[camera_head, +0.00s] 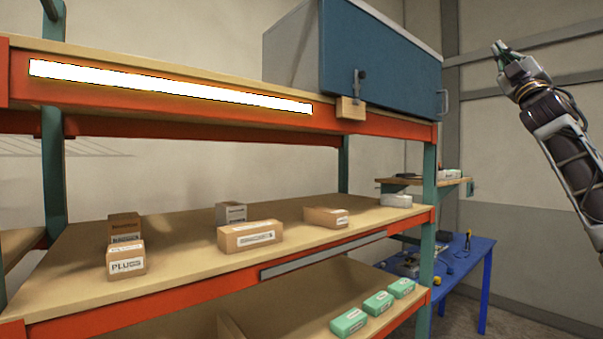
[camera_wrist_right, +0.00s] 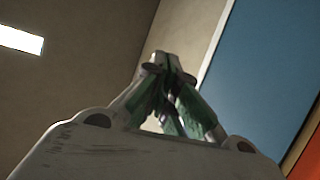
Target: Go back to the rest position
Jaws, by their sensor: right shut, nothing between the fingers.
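My right gripper (camera_head: 502,50) is raised at the upper right of the head view, in front of the wall and to the right of the blue cabinet. Its fingers are shut with nothing between them. In the right wrist view the closed green-and-grey fingers (camera_wrist_right: 168,70) meet at their tips, with a blue panel (camera_wrist_right: 262,60) behind them on the right. My right arm comes up from the right edge of the head view and touches nothing. My left gripper is not in view.
An orange shelf rack (camera_head: 150,300) fills the left and middle, with a lit white strip (camera_head: 170,86) on its upper beam. Cartons (camera_head: 250,237) stand on the middle shelf, green boxes (camera_head: 349,322) below. The blue cabinet (camera_head: 380,65) sits on top. A blue table (camera_head: 470,252) stands behind right.

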